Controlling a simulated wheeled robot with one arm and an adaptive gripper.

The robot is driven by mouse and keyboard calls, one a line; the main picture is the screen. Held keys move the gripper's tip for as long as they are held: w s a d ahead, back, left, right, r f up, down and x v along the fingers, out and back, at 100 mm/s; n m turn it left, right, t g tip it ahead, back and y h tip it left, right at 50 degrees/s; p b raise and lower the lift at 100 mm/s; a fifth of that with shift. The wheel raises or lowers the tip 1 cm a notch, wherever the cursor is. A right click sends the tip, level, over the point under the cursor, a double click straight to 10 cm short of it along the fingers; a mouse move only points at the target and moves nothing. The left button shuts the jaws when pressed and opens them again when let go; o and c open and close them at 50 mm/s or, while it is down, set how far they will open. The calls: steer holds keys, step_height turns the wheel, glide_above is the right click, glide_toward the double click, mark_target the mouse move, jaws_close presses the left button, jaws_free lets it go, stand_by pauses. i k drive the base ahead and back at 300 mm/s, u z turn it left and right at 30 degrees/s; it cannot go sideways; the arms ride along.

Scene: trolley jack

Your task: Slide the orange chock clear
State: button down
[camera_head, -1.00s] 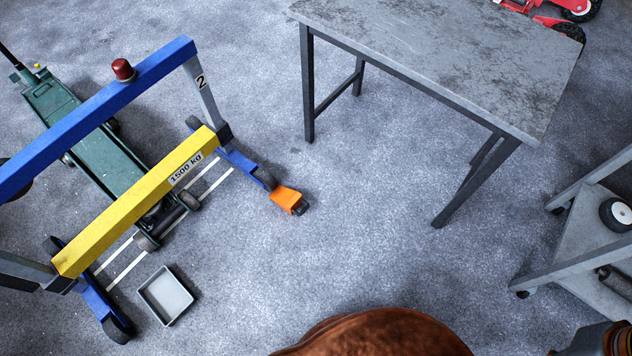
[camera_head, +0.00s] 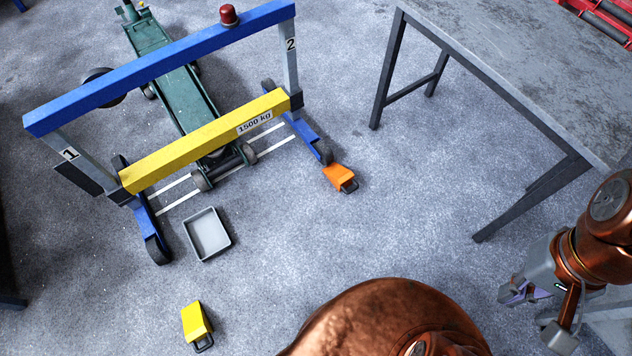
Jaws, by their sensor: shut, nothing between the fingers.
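The orange chock (camera_head: 340,177) lies on the floor against or very close to the caster wheel at the near right foot of the blue and yellow gantry frame (camera_head: 208,137). A dark handle loop shows on its near right end. My gripper (camera_head: 528,288) is at the lower right, well apart from the chock, over the floor near the bench. It is shut and empty; its fingertips show only in part.
A yellow chock (camera_head: 196,323) and a grey tray (camera_head: 207,234) lie on the floor in front of the gantry. A green trolley jack (camera_head: 184,95) stands under it. A metal bench (camera_head: 520,75) stands at right. Floor is clear near the orange chock's open side.

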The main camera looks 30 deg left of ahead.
mark_target(341, 176)
steer(key=u, duration=0.15)
steer(key=i, duration=1.05)
steer(key=u, duration=2.65)
